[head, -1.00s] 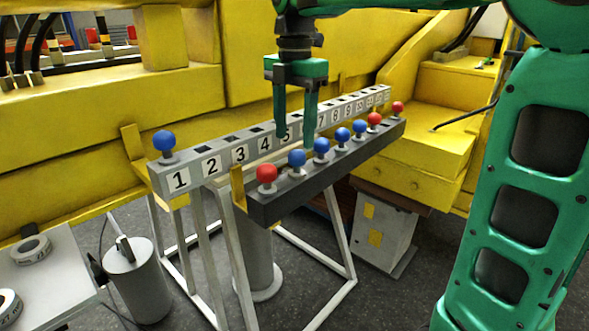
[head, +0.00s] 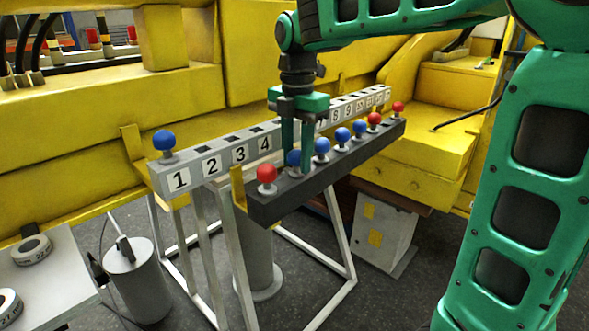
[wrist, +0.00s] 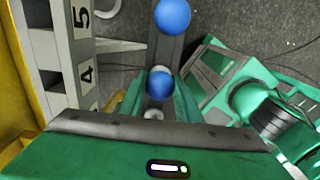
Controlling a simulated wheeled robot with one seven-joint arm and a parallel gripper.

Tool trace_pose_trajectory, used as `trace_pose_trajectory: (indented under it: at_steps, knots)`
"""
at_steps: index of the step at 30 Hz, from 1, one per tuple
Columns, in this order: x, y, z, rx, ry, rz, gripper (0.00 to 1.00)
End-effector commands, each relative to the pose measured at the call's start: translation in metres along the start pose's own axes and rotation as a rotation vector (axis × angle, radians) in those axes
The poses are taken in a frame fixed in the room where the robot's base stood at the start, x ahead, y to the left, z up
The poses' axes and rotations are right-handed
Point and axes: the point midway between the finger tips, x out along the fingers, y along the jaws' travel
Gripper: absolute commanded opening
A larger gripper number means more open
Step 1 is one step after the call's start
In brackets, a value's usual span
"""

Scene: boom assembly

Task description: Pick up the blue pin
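Several blue pins with round heads stand in a dark rail (head: 325,175). My gripper (head: 297,170) is down at the blue pin (head: 293,158) second from the near end, its fingers on either side of the head and closed in against it. In the wrist view this blue pin (wrist: 160,84) sits between the green fingers, and another blue pin (wrist: 172,16) is beyond it. The fingers partly hide the held pin in the head view. It still stands at the rail. Another blue pin (head: 164,141) stands in slot 1 of the numbered grey rail (head: 195,178).
A red pin (head: 267,173) stands close in front of my gripper, and a blue pin (head: 321,147) close behind it. Two red pins are at the far end. Yellow machinery (head: 180,90) is behind the rails. A grey canister (head: 135,280) stands lower left.

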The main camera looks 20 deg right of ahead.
Motion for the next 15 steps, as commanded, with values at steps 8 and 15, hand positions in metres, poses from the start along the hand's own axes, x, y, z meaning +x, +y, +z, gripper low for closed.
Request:
trace_pose_trajectory:
  at_steps: [8, 15]
  knots:
    - [0.0, 0.0, 0.0, 0.0, 0.0, 0.001, 0.02]
    - [-0.013, 0.001, 0.0, 0.0, -0.001, 0.004, 0.02]
